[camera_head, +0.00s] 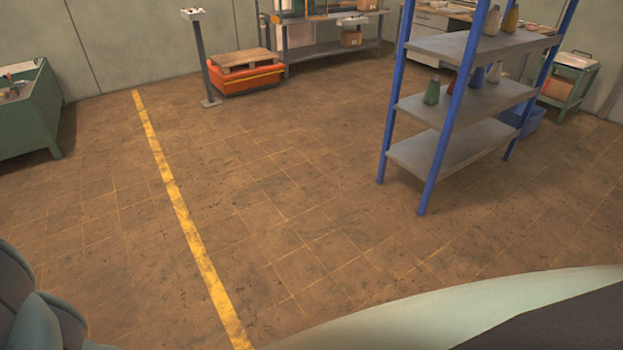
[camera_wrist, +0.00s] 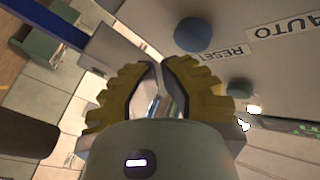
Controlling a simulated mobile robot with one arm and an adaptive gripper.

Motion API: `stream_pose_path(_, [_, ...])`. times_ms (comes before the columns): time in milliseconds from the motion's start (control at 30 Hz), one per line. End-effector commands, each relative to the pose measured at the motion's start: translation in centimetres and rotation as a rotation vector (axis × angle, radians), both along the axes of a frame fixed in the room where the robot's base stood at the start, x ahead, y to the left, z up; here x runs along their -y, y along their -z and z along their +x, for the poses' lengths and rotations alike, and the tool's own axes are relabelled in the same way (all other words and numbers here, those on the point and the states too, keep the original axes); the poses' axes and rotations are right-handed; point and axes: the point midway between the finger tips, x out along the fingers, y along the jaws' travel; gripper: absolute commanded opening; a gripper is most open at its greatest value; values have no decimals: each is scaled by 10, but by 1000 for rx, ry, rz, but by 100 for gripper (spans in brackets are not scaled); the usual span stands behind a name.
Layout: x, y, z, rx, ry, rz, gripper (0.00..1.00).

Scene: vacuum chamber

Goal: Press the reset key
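In the wrist view, a round blue key (camera_wrist: 193,34) sits on a grey panel, beside a white label (camera_wrist: 222,55) reading RESET. My gripper (camera_wrist: 162,64) has yellow fingers with dark inner edges. Its fingertips come together just below and left of the blue key in the picture, with nothing seen held between them. I cannot tell how far the tips are from the panel; no contact with the key shows. The head view shows neither the gripper nor the key.
The panel also carries an AUTO label (camera_wrist: 283,27) and a grey-blue round knob (camera_wrist: 238,87) near the right finger. In the head view, a blue-posted shelf (camera_head: 455,150) stands right, a green bench (camera_head: 35,125) left, and an orange pallet lift (camera_head: 245,80) at the back. Open floor lies between.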

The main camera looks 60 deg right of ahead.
Motion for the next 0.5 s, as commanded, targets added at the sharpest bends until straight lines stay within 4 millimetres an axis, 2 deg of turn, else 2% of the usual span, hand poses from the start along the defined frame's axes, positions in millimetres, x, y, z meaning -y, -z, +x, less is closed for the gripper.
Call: stream_pose_path(500, [-7, 0, 4, 0, 3, 1, 0])
